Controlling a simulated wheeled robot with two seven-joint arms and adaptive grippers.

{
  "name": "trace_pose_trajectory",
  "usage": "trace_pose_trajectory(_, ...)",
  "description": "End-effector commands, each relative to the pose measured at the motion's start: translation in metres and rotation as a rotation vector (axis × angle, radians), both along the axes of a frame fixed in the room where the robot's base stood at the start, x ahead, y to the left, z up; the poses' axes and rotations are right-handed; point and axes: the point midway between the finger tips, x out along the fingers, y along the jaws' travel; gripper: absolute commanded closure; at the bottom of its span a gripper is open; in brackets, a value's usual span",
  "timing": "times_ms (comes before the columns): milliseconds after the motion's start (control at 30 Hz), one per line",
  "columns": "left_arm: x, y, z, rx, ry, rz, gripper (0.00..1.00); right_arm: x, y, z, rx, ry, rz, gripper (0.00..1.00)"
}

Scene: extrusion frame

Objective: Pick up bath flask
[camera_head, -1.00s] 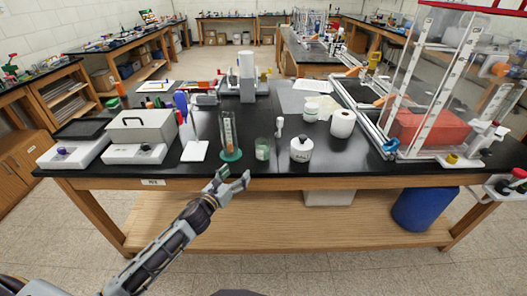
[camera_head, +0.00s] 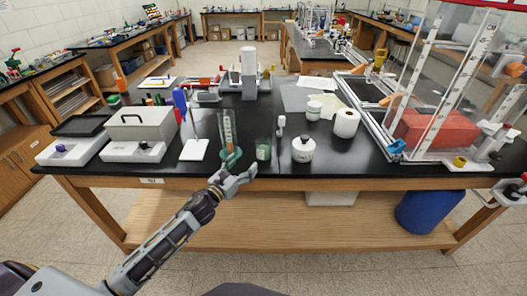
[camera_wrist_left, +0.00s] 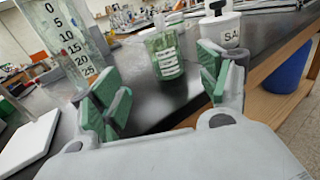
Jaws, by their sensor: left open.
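My left gripper (camera_head: 241,168) is open and empty at the front edge of the black bench. A small clear vessel with green contents and a white label (camera_head: 263,150) stands upright just beyond it; this may be the bath flask, but I cannot read the label surely. In the left wrist view the vessel (camera_wrist_left: 166,60) stands ahead between the two green-padded fingers (camera_wrist_left: 163,90), apart from them. My right gripper is not in view.
A white tile (camera_head: 194,150) and grey box (camera_head: 141,124) lie left. A clear-walled frame (camera_head: 440,90) fills the right side.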

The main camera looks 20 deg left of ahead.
Motion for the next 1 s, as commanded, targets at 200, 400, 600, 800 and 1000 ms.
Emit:
trace_pose_trajectory(200, 0.003, 0.0, 0.0, -0.001, 0.0, 0.0, 0.24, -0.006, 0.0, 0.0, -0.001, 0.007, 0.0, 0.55)
trace_pose_trajectory(400, 0.013, -0.003, 0.0, 0.0, -0.001, 0.001, 0.24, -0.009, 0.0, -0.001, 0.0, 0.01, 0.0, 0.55)
trace_pose_trajectory(600, 0.026, -0.006, 0.0, -0.001, -0.001, 0.001, 0.24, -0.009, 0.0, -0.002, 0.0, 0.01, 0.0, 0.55)
trace_pose_trajectory(800, 0.039, -0.01, -0.001, -0.001, 0.0, 0.001, 0.24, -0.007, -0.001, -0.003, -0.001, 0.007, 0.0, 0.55)
trace_pose_trajectory(1000, 0.053, -0.013, 0.0, 0.0, -0.001, 0.0, 0.24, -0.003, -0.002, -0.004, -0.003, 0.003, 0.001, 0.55)
